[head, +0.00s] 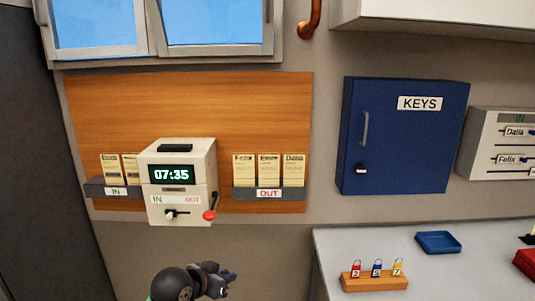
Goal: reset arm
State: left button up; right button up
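My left gripper (218,278) shows at the bottom of the head view, dark and small, in front of the wall below the time clock. Its fingers point to the right and hold nothing that I can see. I cannot tell how far apart the fingers are. My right gripper is not in view.
A time clock (178,205) reading 07:35 hangs on a wooden board (190,100) between IN and OUT card racks. A closed blue KEYS cabinet (410,140) is to the right. A desk (470,270) at lower right carries a padlock block (375,282) and a blue tray (438,242).

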pick_arm(q)
jog(key=s+a+f+n+g+y, duration=0.1)
jog(key=s+a+f+g+y, duration=0.15)
jog(key=s+f, duration=0.65)
jog(key=s+a+f+n+g+y, duration=0.2)
jog(key=s+a+f, duration=0.3)
jog(key=s, duration=0.8)
jog(key=s+a+f+n+g+y, duration=0.1)
jog(key=s+a+f+g+y, duration=0.1)
jog(key=s+f, duration=0.75)
notch_tip(320, 180, down, 20)
jog(key=s+f, duration=0.4)
jog(key=f, duration=1)
jog(key=s+d+f+g+b, duration=0.1)
jog(key=s+f, duration=0.3)
jog(key=f, duration=1)
jog(key=shift+s+d, duration=0.15)
jog(key=shift+d, duration=0.05)
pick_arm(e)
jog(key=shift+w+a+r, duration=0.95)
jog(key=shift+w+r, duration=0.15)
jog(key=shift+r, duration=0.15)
